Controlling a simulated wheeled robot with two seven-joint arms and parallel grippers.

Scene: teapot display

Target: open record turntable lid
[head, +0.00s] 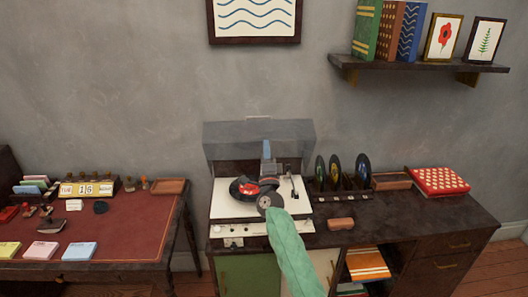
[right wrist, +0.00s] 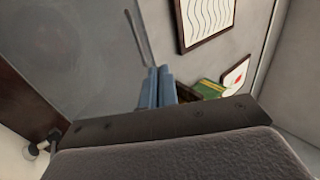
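The record turntable (head: 225,207) is a white deck on the dark cabinet, with a black and red record (head: 243,189) on its platter. Its smoky see-through lid (head: 225,135) stands raised at the back of the deck. A thin pale bar shows at the lid's top edge. My right gripper (head: 266,147) reaches up over the deck, its blue fingertips in front of the lid. In the right wrist view its blue fingers (right wrist: 155,78) lie close together, with nothing seen between them. I cannot tell whether they touch the lid. My left gripper is out of view.
Right of the turntable stand several upright records (head: 335,172), a brown tray (head: 391,181) and a red patterned box (head: 438,181). A small brown block (head: 341,224) lies in front. A wall shelf (head: 420,64) hangs at upper right. A red-topped desk (head: 130,226) stands left.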

